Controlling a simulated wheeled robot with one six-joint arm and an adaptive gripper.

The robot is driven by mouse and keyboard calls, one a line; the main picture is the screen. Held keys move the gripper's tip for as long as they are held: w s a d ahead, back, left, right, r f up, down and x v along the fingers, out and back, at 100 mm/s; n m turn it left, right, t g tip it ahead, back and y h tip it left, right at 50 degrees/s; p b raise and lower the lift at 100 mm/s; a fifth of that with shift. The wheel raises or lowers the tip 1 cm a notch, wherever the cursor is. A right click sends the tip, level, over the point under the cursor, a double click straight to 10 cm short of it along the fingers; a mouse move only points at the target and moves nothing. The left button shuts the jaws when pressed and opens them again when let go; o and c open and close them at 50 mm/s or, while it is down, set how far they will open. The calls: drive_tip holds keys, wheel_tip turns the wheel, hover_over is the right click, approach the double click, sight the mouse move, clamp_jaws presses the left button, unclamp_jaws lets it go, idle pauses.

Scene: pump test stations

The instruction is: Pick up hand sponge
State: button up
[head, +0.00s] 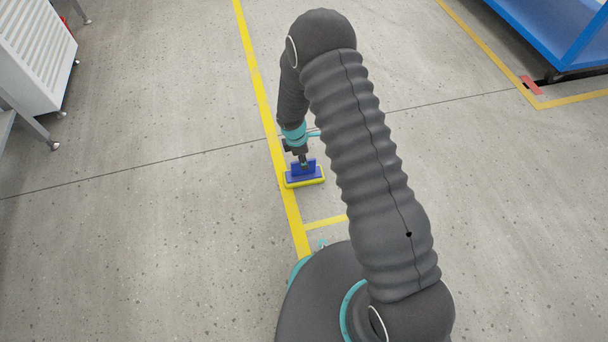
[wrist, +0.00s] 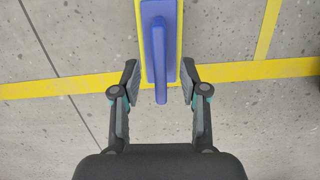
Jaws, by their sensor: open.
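The hand sponge (head: 305,177) has a blue back with a raised blue handle and a yellow pad. It lies on the floor at the yellow line in the head view. It also shows in the wrist view (wrist: 172,50), reaching past the top edge of the picture. My gripper (wrist: 160,75) is open, with one finger on each side of the sponge's near end and handle. Gaps show between the fingers and the blue handle. In the head view my gripper (head: 303,163) is over the sponge, and its fingertips are hard to make out.
A yellow floor line (head: 262,95) runs past the sponge, with a short branch (head: 326,222) near my base. A white slatted cabinet (head: 35,50) stands at the upper left. A blue-framed stand (head: 560,30) is at the upper right. The floor around is clear.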

drive_tip(key=shift+d+f, duration=0.15)
drive_tip(key=shift+f, duration=0.85)
drive_tip(key=shift+f, duration=0.25)
clamp_jaws()
